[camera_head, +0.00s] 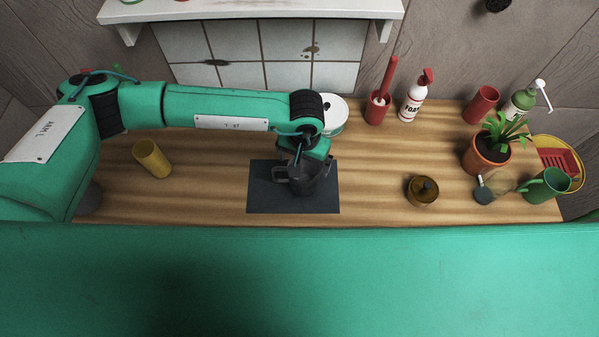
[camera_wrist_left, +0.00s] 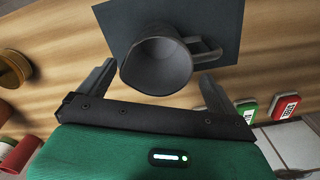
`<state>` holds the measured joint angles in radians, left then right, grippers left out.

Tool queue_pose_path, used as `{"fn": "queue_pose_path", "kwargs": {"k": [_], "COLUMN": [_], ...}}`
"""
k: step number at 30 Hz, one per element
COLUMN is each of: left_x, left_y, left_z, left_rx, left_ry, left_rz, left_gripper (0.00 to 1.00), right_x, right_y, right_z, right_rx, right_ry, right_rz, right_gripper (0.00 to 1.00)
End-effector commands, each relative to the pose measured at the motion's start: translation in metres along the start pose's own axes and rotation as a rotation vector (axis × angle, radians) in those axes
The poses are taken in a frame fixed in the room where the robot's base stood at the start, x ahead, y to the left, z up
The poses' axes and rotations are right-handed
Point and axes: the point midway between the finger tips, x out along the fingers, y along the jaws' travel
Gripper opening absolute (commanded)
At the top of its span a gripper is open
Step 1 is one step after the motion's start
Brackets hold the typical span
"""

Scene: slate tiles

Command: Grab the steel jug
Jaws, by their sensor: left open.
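The steel jug (camera_head: 306,184) is dark grey and stands on a dark slate mat (camera_head: 262,198) on the wooden counter. Its handle points left in the head view. My left gripper (camera_head: 300,158) is above the jug and partly hides its top. In the left wrist view, the jug (camera_wrist_left: 157,68) shows its open mouth and lies between the two spread fingers of my left gripper (camera_wrist_left: 158,76). Its handle reaches toward the right finger there. The fingers are open, and I see no clear contact with the jug. My right gripper is not in view.
A yellow cup (camera_head: 152,158) stands to the left, and a white pot (camera_head: 333,112) behind the arm. A brown lidded jar (camera_head: 422,190) sits to the right. A plant (camera_head: 490,150), a green mug (camera_head: 545,185) and bottles crowd the far right. Counter between mat and jar is clear.

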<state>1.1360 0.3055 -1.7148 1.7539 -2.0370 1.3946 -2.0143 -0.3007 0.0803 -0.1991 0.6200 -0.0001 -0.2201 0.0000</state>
Motion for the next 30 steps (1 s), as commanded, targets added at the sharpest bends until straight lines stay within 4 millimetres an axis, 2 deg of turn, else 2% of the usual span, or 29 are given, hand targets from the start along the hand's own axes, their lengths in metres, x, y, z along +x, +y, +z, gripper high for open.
{"fn": "queue_pose_path", "kwargs": {"k": [3,7,11,16,21,29,30], "left_x": [0.012,0.019,0.027,0.046,0.066,0.071,0.071], "left_y": [0.001,0.001,0.001,0.002,0.002,0.002,0.002], "left_z": [0.000,0.001,0.004,0.009,0.007,0.007,0.007], "left_rx": [-0.001,-0.001,-0.002,-0.002,-0.002,-0.002,-0.002], "left_ry": [-0.001,0.000,-0.003,-0.003,-0.001,0.000,0.000], "left_rz": [0.002,0.002,0.002,0.002,0.003,0.003,0.003], "left_gripper": [0.96,0.96,0.96,0.96,0.96,0.96,0.92], "right_x": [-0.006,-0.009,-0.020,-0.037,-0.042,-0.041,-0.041], "right_y": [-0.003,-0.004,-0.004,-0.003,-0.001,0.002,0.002], "right_z": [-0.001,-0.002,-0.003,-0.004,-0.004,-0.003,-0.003], "right_rx": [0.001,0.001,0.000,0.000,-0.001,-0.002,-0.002], "right_ry": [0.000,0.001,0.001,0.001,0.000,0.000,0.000], "right_rz": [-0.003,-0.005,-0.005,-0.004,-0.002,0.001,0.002], "right_gripper": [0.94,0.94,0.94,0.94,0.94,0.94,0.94]}}
